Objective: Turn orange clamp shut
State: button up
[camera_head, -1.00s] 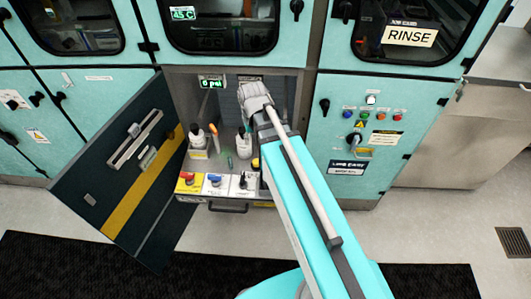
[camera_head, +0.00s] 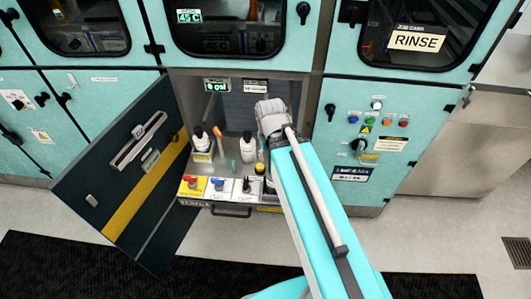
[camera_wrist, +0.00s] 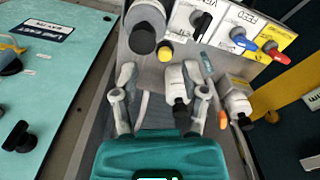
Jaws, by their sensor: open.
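A thin orange piece (camera_head: 218,139), the only orange item I can match to the clamp, stands between two white bottles in the open bay. It also shows in the wrist view (camera_wrist: 222,120), right of my gripper. Its clamp shape and turn position are too small to tell. My gripper (camera_wrist: 158,80) is open, its fingers spread over the bay, with nothing held. The orange piece is outside the fingers, apart from them. In the head view my arm hides the gripper's fingers.
Another capped bottle (camera_head: 202,143) stands left of the orange piece. A thin teal piece (camera_head: 234,165) is near it. Red (camera_head: 190,181), blue (camera_head: 217,183) and black (camera_head: 246,185) knobs line the bay front. An open dark door (camera_head: 130,170) stands left; a turquoise control panel (camera_head: 365,95) is right.

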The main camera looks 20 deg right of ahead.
jog(key=w+a+r+n+p, duration=0.1)
jog(key=w+a+r+p, duration=0.15)
jog(key=w, duration=0.35)
jog(key=w+a+r+p, duration=0.1)
jog(key=w+a, duration=0.2)
jog(key=w, duration=0.3)
notch_tip(320, 180, up, 3)
jog(key=n+p, duration=0.2)
jog(key=p, duration=0.1)
send_over(217, 130)
jog(key=shift+s+f, duration=0.15)
jog(key=shift+f, duration=0.05)
jog(key=shift+f+b, duration=0.2)
jog(key=shift+b, duration=0.15)
notch_tip(217, 130, down, 13)
jog(key=b, duration=1.3)
jog(key=shift+f, duration=0.2)
grip_shut()
